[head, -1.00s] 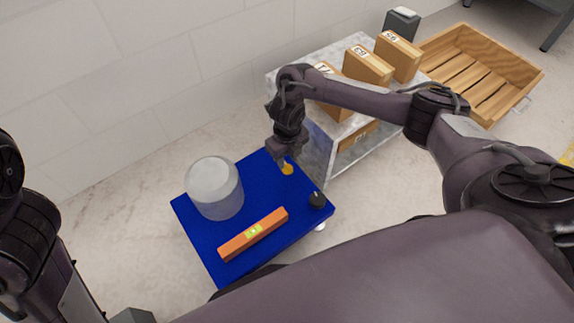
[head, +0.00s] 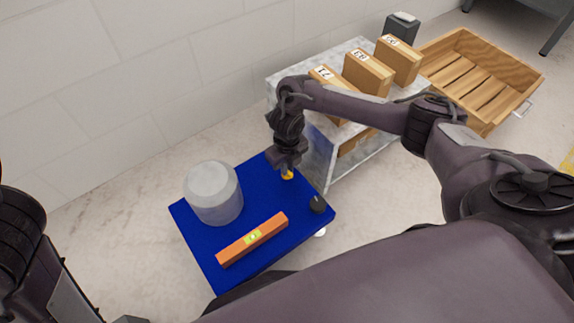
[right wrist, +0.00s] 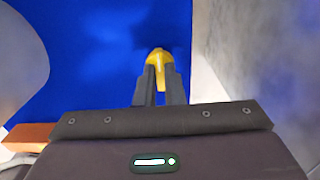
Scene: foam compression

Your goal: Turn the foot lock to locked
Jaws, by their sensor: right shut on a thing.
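The foot lock shows as a small yellow knob (head: 287,175) on the blue platform (head: 190,237), near its far right edge. It also shows in the right wrist view (right wrist: 159,57), with a raised yellow grip running between my fingers. My right gripper (right wrist: 160,92) points down at the knob and is shut on it; in the head view the gripper (head: 288,168) covers part of it. No lock markings can be read. Of my left arm only dark links show at the left edge of the head view; its gripper is out of sight.
On the platform stand a translucent grey cylinder (head: 213,193), an orange spirit level (head: 252,240) and a black knob (head: 318,204). A grey shelf (head: 318,158) with numbered cardboard boxes (head: 368,73) stands close on the right. A wooden crate (head: 480,78) lies beyond.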

